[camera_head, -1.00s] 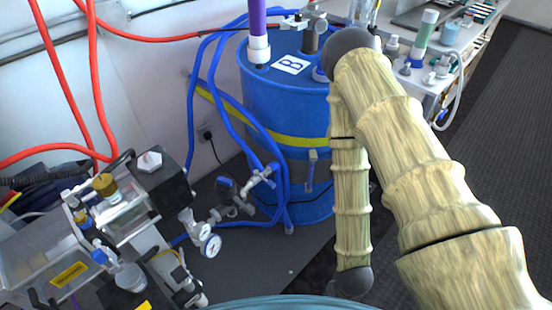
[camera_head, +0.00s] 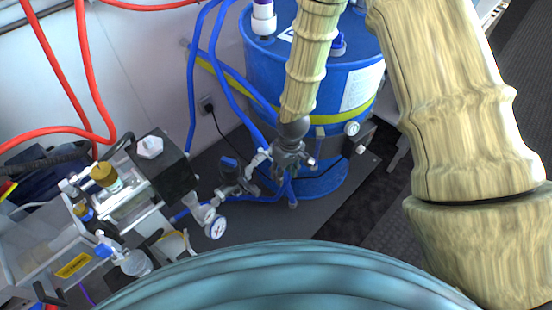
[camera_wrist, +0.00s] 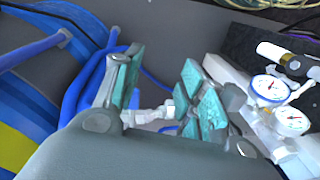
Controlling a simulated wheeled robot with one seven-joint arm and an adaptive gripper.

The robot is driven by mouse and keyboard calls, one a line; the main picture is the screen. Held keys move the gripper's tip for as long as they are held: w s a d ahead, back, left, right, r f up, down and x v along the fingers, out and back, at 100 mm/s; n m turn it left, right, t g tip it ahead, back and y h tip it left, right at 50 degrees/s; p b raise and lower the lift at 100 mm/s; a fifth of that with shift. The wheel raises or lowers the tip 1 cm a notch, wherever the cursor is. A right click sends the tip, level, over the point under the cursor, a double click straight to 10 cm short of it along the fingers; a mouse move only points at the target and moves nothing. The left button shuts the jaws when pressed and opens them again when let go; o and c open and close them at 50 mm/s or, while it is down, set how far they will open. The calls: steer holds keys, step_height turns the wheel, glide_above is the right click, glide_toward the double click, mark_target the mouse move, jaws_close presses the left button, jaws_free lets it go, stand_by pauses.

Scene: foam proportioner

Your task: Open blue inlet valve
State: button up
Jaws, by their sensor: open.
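The metal inlet pipework with a blue-topped part (camera_head: 229,163) sits low in front of the blue drum, joined to blue hoses. A pale fitting (camera_head: 258,158) at its hose end is just left of my gripper (camera_head: 288,166). In the wrist view, my gripper (camera_wrist: 162,92) is open, with teal pads on both sides of a whitish fitting (camera_wrist: 150,113). A small blue part (camera_wrist: 170,130) shows below it, partly behind the right finger. I cannot tell whether the pads touch the fitting. The valve handle is not clearly visible.
The blue drum (camera_head: 265,85) with a yellow band stands behind my gripper. Blue hoses (camera_head: 232,105) run down beside it. A pressure gauge (camera_head: 216,228) and the pump unit (camera_head: 165,175) stand to the left. Two gauges (camera_wrist: 270,88) lie right of my gripper in the wrist view.

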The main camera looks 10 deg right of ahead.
steer(key=n+h, duration=0.1)
steer(key=n, duration=0.1)
glide_toward(269, 158)
step_height(269, 158, up, 2)
steer(key=s+d, duration=0.2)
steer(key=s, duration=0.1)
steer(key=shift+w+f+p, duration=0.1)
steer(key=shift+f+p, duration=0.8)
steer(key=shift+f, duration=4.25)
jaws_close()
